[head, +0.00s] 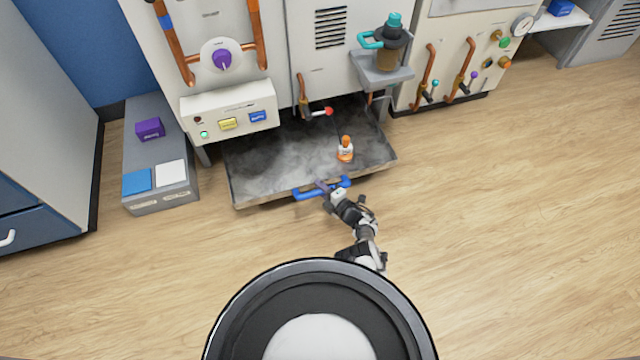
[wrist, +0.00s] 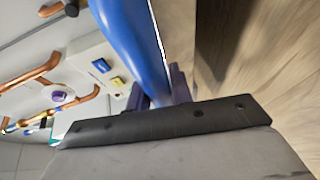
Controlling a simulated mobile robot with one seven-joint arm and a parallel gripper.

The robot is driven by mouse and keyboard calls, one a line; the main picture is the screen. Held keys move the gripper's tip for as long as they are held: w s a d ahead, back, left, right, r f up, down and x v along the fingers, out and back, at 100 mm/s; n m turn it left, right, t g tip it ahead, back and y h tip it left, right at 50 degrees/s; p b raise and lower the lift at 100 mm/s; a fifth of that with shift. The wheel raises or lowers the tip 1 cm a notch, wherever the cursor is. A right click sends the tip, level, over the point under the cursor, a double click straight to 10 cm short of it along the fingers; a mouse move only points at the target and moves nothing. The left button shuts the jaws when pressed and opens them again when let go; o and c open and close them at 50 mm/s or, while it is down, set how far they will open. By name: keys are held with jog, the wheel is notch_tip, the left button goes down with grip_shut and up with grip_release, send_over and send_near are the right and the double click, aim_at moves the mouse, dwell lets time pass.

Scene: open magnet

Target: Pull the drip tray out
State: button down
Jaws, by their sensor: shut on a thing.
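The drip tray (head: 288,188) is a wide, shallow metal tray low under the machine, its front part out in front of the cabinet. A blue handle (head: 308,192) is on its front edge; the handle also fills the top middle of the wrist view (wrist: 135,45). My gripper (head: 325,186) is at the handle, with its purple fingers (wrist: 160,92) shut around the blue bar. A small white bottle with an orange cap (head: 345,150) stands in the tray. Greyish mist covers much of the tray floor.
A red-tipped lever (head: 328,111) hangs above the tray. A shelf (head: 385,75) with a teal-handled jug (head: 388,45) juts out at right. A grey box (head: 160,185) stands left of the tray. The wooden floor in front is clear.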

jog(key=shift+d+f, duration=0.1)
jog(key=c, duration=1.3)
grip_release()
jog(key=shift+o, duration=0.2)
jog(key=shift+s+d+r+p, duration=0.25)
jog(key=shift+s+p, duration=0.05)
jog(key=shift+p, duration=0.05)
jog(key=p+v, duration=0.5)
jog(key=v, duration=0.8)
jog(key=shift+f, duration=0.15)
